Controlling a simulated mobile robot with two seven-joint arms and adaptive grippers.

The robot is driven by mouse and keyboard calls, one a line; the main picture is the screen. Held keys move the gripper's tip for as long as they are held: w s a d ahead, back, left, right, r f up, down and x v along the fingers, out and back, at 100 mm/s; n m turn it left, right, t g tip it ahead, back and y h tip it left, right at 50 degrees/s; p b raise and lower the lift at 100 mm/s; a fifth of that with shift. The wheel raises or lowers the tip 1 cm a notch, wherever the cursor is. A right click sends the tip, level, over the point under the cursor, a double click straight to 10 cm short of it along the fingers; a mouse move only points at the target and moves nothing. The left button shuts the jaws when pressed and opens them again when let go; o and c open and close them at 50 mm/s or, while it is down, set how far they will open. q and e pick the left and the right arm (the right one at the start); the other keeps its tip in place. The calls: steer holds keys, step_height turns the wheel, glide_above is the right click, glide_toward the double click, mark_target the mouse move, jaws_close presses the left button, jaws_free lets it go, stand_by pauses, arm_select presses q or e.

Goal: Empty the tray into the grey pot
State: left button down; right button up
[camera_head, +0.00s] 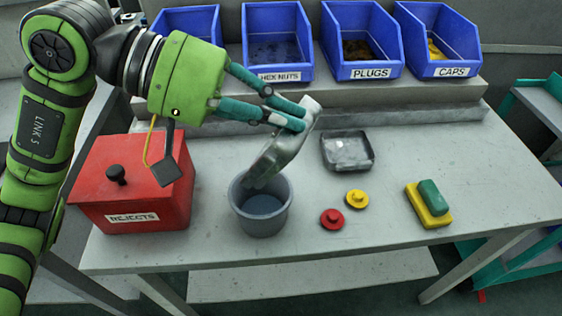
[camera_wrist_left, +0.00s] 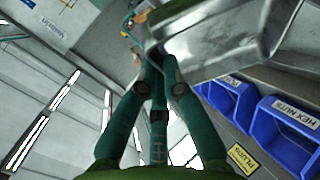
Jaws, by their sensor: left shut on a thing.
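My left gripper (camera_head: 295,115) is shut on a grey metal tray (camera_head: 278,152) at its upper end. The tray is steeply tilted, its lower end down at the mouth of the grey pot (camera_head: 262,222). I cannot tell if it touches the rim. The tray's inside is mostly turned away, and I see no contents in it. The pot stands upright on the table, and the part of its inside that shows looks bare. In the left wrist view the tray (camera_wrist_left: 225,40) is beyond the fingers (camera_wrist_left: 158,75). My right gripper is not in view.
A red REJECTS box (camera_head: 130,185) stands left of the pot. A dark square dish (camera_head: 347,152), a yellow knob (camera_head: 356,199), a red knob (camera_head: 332,219) and a green-and-yellow block (camera_head: 428,204) lie to the right. Several blue bins (camera_head: 277,45) line the back ledge.

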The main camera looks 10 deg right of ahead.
arm_select(q)
steer(key=shift+r, duration=0.6)
steer(key=shift+r+t+y+p, duration=0.3)
steer(key=shift+r+y+p, duration=0.4)
steer(key=shift+p, duration=0.45)
steer(key=shift+m+y, duration=0.3)
step_height(320, 180, up, 4)
steer(key=m+t+y+p, duration=0.1)
steer(key=t+y+p, duration=0.1)
steer(key=y+p, duration=0.1)
steer(key=m+t+y+p, duration=0.1)
steer(key=t+y+p, duration=0.1)
steer(key=y+p, duration=0.2)
steer(key=shift+d+r+y, duration=0.1)
steer(key=shift+r+y, duration=0.1)
steer(key=shift+y, duration=0.5)
steer(key=shift+w+a, duration=0.1)
steer(key=shift+a, duration=0.1)
